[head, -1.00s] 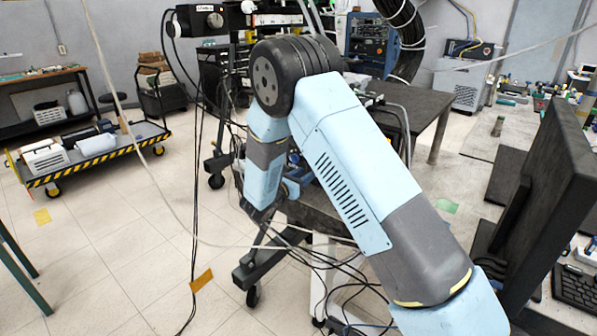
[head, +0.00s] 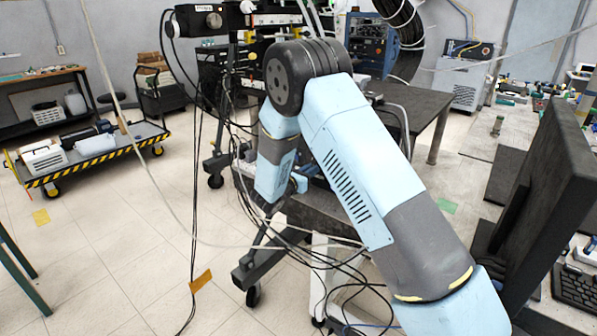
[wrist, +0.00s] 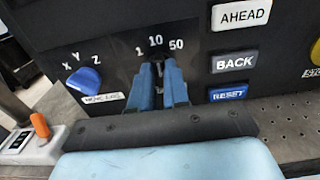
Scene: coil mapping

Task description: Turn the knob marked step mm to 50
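In the wrist view, the step knob (wrist: 159,72) shows only as a narrow dark piece with a pale mark, under the printed numbers 1, 10 and 50. The pale mark lies roughly below the 10. My gripper (wrist: 158,73) has its two blue fingers one on each side of the knob, a narrow gap between the tips. The fingers hide most of the knob and its label, and I cannot tell whether they touch it. In the head view my arm reaches down to the dark bench, and the gripper is hidden.
A blue axis knob (wrist: 83,80) marked X, Y, Z is close on the left. The AHEAD (wrist: 241,16), BACK (wrist: 235,62) and RESET (wrist: 228,93) buttons are on the right. An orange-tipped part (wrist: 40,126) stands at lower left. Loose cables (head: 300,235) hang near my arm.

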